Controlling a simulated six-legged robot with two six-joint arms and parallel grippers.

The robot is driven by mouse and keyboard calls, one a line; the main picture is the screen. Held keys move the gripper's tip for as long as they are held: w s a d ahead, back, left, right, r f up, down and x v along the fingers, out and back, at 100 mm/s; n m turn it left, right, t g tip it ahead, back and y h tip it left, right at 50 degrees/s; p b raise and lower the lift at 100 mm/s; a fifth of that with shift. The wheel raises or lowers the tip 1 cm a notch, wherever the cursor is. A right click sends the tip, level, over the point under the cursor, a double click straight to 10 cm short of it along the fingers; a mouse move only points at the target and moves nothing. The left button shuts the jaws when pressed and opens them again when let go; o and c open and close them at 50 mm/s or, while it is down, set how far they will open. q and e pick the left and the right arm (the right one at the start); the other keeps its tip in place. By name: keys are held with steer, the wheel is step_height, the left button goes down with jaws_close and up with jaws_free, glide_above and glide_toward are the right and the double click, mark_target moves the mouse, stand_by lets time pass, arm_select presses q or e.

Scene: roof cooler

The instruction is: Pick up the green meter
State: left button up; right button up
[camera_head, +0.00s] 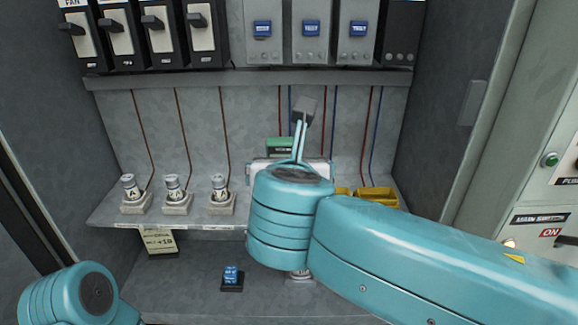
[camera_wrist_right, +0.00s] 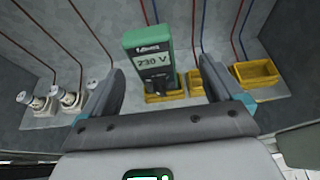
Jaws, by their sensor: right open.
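The green meter (camera_wrist_right: 150,48) has a pale display reading 230 V. In the right wrist view it stands roughly upright at a yellow holder (camera_wrist_right: 165,96), between the fingers of my right gripper (camera_wrist_right: 162,66). The gripper is open, with a visible gap on each side of the meter. In the head view only the green top of the meter (camera_head: 279,146) shows above the shelf; my right arm hides the rest and most of the gripper. My left gripper is out of view; only a left arm link shows at lower left.
Yellow trays (camera_head: 377,196) sit right of the meter on the shelf. Several white fuse-like parts (camera_head: 172,188) stand at left. Thin red and blue wires run down the back wall. A blue item (camera_head: 231,275) lies below the shelf. Switches (camera_head: 201,28) line the top; cabinet walls close both sides.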

steer(key=shift+w+a+f, duration=0.35)
steer(key=shift+w, duration=0.3)
steer(key=shift+w+a+f, duration=0.3)
steer(key=shift+w+a, duration=0.05)
steer(key=shift+w, duration=0.25)
steer(key=p+x, duration=0.1)
steer(key=x, duration=0.3)
steer(key=shift+w+d+f, duration=0.15)
steer(key=shift+w+f, duration=0.05)
steer(key=shift+s, duration=0.15)
steer(key=shift+s+d+r, duration=0.1)
steer(key=shift+s, duration=0.05)
steer(key=shift+c, duration=1.2)
steer(key=c, duration=1)
